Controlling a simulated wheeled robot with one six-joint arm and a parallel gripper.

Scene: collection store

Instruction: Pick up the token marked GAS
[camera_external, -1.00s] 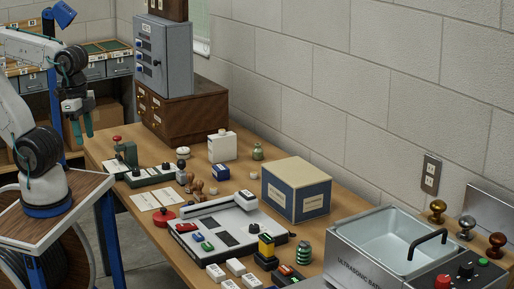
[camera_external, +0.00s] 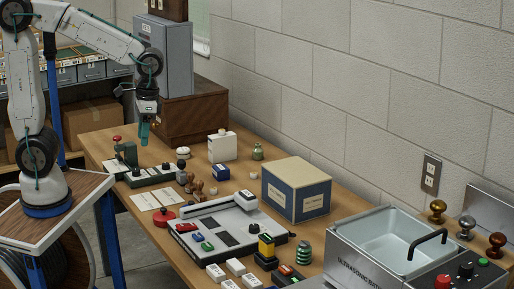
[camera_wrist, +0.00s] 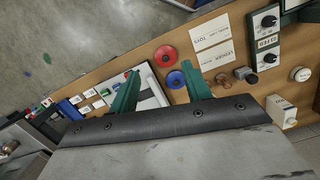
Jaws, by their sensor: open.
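My gripper (camera_external: 144,130) hangs open and empty above the back left of the bench, near the small green press. Its two green fingers, spread apart, also show in the wrist view (camera_wrist: 160,88). Several small white blocks with dark markings lie at the front of the bench, among them one at the left (camera_external: 215,272) and one behind it (camera_external: 235,266). Red (camera_external: 187,228), blue (camera_external: 197,237) and green (camera_external: 206,246) pieces sit on a white-topped device (camera_external: 243,229). I cannot read GAS on any piece, so I cannot tell which is that token.
A blue-and-cream box (camera_external: 297,190) stands mid-bench. A metal ultrasonic bath (camera_external: 345,250) fills the front right. The green press (camera_external: 126,153), wooden-handled stamps (camera_external: 196,186), a white bottle (camera_external: 222,147) and a grey cabinet (camera_external: 165,60) on a wooden chest (camera_external: 190,115) surround my gripper's area.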

